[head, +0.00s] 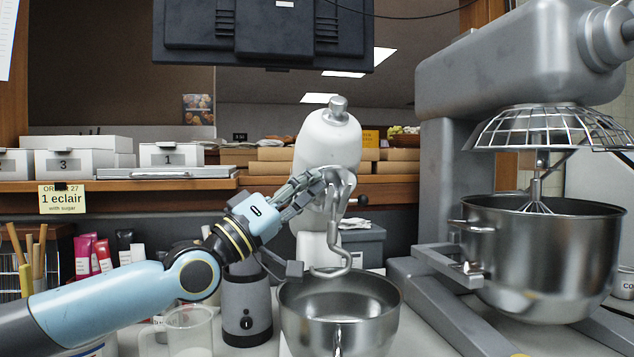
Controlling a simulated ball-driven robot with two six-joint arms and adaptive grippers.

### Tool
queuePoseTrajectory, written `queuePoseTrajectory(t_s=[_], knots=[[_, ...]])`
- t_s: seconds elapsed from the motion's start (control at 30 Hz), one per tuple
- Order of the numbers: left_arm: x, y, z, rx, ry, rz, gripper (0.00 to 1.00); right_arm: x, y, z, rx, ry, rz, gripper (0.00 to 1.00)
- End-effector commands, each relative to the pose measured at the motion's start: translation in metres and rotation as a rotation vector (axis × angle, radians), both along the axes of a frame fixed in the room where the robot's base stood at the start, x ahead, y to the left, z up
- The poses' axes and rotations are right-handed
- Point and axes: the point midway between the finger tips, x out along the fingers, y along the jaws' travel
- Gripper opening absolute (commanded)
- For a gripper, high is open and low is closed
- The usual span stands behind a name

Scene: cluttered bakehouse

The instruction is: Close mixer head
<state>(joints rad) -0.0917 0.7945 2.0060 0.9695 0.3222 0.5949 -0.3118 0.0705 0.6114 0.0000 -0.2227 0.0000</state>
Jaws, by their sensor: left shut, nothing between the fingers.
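The white stand mixer's head (327,140) is tilted up, with its rounded end raised toward me. A metal dough hook (333,268) hangs from it above the steel bowl (338,303). My left gripper (330,184) is shut with nothing between its fingers. It is at the front of the mixer head near the hook's mount, overlapping both in the picture; I cannot tell whether it touches them. The mixer's column is partly hidden behind the hook and my gripper. My right gripper is not in view.
A large grey mixer (450,88) with a wire guard and steel bowl (545,255) stands close on the right. A grey grinder (246,305) and a clear jug (189,332) stand below my left arm. A dark screen (262,35) hangs above.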

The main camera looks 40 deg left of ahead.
Motion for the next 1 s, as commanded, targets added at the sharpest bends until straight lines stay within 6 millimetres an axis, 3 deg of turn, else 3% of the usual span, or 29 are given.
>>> queuePoseTrajectory(t_s=[0.23,0.67,1.0], knots=[[0.017,-0.004,0.009,-0.001,0.001,0.0,0.0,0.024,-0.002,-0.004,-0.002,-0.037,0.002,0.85],[0.017,-0.005,0.008,0.005,-0.003,0.0,0.0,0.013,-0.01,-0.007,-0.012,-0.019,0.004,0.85],[0.005,-0.02,-0.027,0.099,-0.078,-0.002,0.0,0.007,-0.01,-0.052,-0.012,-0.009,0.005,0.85]])
